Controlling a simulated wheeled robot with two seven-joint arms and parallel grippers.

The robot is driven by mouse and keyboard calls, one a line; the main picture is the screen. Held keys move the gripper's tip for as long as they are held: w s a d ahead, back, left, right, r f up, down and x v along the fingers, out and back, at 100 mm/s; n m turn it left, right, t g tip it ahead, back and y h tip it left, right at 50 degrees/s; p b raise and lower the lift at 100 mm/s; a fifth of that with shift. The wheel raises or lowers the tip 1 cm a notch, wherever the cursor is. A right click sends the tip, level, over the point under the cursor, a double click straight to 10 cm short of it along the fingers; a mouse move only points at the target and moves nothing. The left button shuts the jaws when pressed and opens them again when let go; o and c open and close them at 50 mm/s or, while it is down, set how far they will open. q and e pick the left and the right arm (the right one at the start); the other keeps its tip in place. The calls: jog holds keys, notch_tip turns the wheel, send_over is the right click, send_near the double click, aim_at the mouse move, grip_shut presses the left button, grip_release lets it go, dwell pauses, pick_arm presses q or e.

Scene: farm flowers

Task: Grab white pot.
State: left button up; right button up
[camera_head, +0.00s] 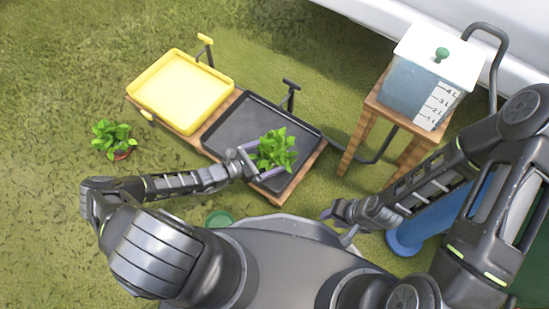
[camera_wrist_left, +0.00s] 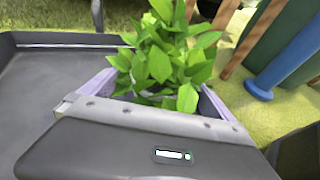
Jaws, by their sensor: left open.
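A leafy green plant (camera_head: 277,149) stands in the black tray (camera_head: 233,117). Its leaves hide any pot below them, so I cannot see the white pot or its colour. My left gripper (camera_head: 268,162) is open, with its two purple-grey fingers on either side of the plant. In the left wrist view the plant (camera_wrist_left: 168,55) rises between the spread fingers. I cannot tell whether they touch anything. My right gripper (camera_head: 338,212) hangs apart from the plant at the lower right, and its jaw opening is unclear.
A yellow tray (camera_head: 182,92) sits beside the black tray. Another plant in a reddish pot (camera_head: 122,155) stands on the grass at left. A tank with a white lid (camera_head: 428,82) stands on a wooden stand (camera_head: 362,128) at right. A blue post (camera_head: 425,222) is near my right arm.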

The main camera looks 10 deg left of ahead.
aim_at(269, 159)
pick_arm(q)
jog(key=shift+c, duration=0.3)
jog(key=c, duration=1.6)
notch_tip(269, 159, up, 10)
jog(key=p, duration=0.5)
jog(key=shift+c, duration=0.2)
